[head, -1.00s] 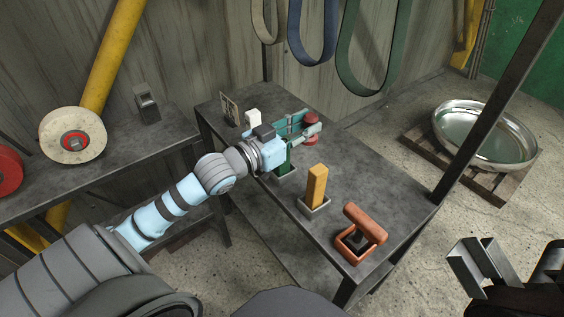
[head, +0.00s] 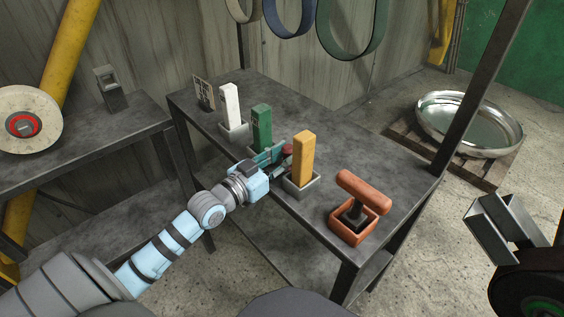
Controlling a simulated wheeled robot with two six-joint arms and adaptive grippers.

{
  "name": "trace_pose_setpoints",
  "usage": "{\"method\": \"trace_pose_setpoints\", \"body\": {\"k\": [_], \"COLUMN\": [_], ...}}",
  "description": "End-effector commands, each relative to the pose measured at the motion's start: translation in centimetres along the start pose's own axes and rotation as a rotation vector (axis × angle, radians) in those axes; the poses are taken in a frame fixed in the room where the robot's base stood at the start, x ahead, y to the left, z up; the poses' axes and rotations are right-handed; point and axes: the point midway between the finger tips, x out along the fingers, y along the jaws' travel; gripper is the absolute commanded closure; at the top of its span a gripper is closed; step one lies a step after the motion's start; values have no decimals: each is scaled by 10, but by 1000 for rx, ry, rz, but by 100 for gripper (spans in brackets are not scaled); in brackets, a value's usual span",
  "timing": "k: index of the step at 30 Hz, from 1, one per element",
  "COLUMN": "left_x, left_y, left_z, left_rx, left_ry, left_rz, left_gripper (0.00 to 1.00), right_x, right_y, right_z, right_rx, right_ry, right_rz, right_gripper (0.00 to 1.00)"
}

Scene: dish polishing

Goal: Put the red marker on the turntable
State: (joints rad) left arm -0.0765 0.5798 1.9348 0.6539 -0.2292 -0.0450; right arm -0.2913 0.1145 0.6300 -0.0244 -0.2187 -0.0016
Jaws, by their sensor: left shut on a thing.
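My left gripper (head: 280,157) is shut on a small red thing (head: 288,149), which I take to be the red marker. It is held just behind and left of the yellow block, which hides part of it and of the fingers. The gripper is close to the green block and the yellow block; I cannot tell whether it touches them. I see nothing that is clearly the turntable. A dark round thing (head: 530,290) is cut off at the lower right corner. My right gripper is not in view.
The dark metal table (head: 330,125) bears a white block (head: 230,105), a green block (head: 262,128), a yellow block (head: 303,158) and an orange-handled tool (head: 362,195) in holders. A grey bracket (head: 500,225) stands at the right. A silver dish (head: 470,122) lies on a pallet.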

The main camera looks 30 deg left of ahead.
Motion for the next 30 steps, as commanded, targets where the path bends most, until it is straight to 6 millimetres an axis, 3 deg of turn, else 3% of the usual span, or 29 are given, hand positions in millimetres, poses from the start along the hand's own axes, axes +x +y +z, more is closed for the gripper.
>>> {"method": "trace_pose_setpoints", "body": {"k": [6, 7, 8, 20, 30], "left_x": [0, 0, 0, -3, -68], "left_y": [0, 0, 0, 0, 0], "left_z": [2, 1, 0, -4, -10], "left_rx": [0, 0, 0, 1, 0], "left_ry": [0, -1, -1, -3, -8], "left_rz": [0, 0, 0, -1, 0], "left_gripper": [100, 71, 67, 67, 67], "right_x": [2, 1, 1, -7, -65], "right_y": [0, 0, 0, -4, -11], "right_z": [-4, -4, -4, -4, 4], "right_rx": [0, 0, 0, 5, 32], "right_ry": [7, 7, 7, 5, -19], "right_rz": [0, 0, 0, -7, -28], "right_gripper": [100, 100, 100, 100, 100]}}
